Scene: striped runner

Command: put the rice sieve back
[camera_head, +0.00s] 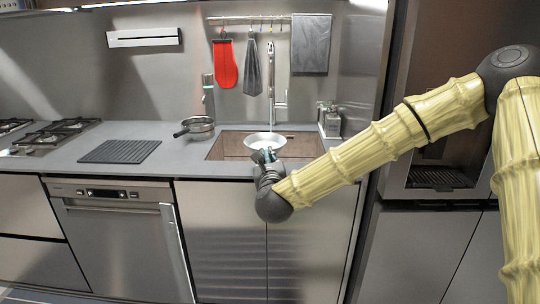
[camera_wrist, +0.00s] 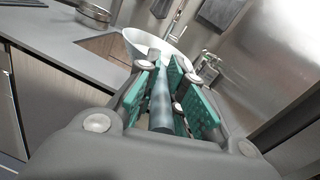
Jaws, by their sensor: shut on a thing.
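The rice sieve (camera_head: 262,139) is a pale, bowl-shaped piece in front of the sink's basin. In the wrist view its white bowl (camera_wrist: 133,40) lies beyond the fingertips. Its grey handle (camera_wrist: 162,105) runs back between the teal finger pads. My gripper (camera_head: 266,157) is shut on this handle at the counter's front edge; it also shows in the wrist view (camera_wrist: 172,82). The fingers hide part of the handle. I cannot tell whether the bowl touches the sink rim.
A steel pot (camera_head: 198,128) stands left of the sink (camera_head: 228,148). A dark ribbed mat (camera_head: 120,151) lies farther left. The faucet (camera_head: 272,85) rises behind the sieve. A wall rail (camera_head: 245,18) with hooks holds a red mitt (camera_head: 225,64) and grey cloths. A metal container (camera_head: 329,120) stands right of the sink.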

